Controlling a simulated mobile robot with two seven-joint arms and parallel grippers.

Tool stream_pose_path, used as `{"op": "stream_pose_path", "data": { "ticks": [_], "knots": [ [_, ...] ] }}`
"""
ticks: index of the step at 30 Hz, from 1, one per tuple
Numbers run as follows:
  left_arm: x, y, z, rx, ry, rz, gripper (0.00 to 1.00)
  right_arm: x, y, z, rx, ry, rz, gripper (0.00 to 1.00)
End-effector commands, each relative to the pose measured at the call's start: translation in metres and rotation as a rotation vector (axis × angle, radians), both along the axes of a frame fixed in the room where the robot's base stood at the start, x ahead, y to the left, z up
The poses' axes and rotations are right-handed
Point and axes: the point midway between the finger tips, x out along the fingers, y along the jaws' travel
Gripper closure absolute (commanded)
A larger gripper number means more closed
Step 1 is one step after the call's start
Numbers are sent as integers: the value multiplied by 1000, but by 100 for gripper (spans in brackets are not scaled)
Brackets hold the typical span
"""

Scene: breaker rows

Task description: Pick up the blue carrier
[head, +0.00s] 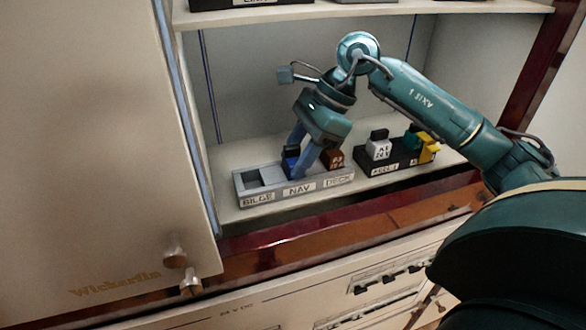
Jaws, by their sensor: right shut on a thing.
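The blue carrier (290,158) sits at the NAV place of a grey rack (243,196) on the cabinet shelf. My right gripper (301,163) reaches down over it, with its two blue-grey fingers on either side, and is shut on the carrier. The fingers hide part of the carrier, and I cannot tell whether it is lifted at all. My left gripper is not in view.
The BILGE place of the rack is empty. A brown block (333,159) stands at DECK, close to my fingers. A black rack (372,170) to the right holds a white block (378,148) and a yellow one (428,149). A cabinet door (90,150) fills the left.

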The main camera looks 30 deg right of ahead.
Motion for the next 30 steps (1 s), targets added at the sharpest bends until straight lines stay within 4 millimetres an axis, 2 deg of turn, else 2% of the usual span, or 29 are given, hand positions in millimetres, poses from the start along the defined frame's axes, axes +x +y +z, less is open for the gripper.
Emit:
{"op": "stream_pose_path", "data": {
  "ticks": [4, 14, 22, 30],
  "knots": [
    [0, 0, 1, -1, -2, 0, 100, 0, 0, 0, 0, -1, 0, 84],
    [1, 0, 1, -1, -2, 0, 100, 0, 0, 5, 0, -2, 0, 84],
    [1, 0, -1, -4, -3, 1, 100, 1, 0, 38, 1, -7, 1, 85],
    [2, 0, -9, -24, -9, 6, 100, -49, 22, 33, -3, -3, 2, 85]
  ]
}}
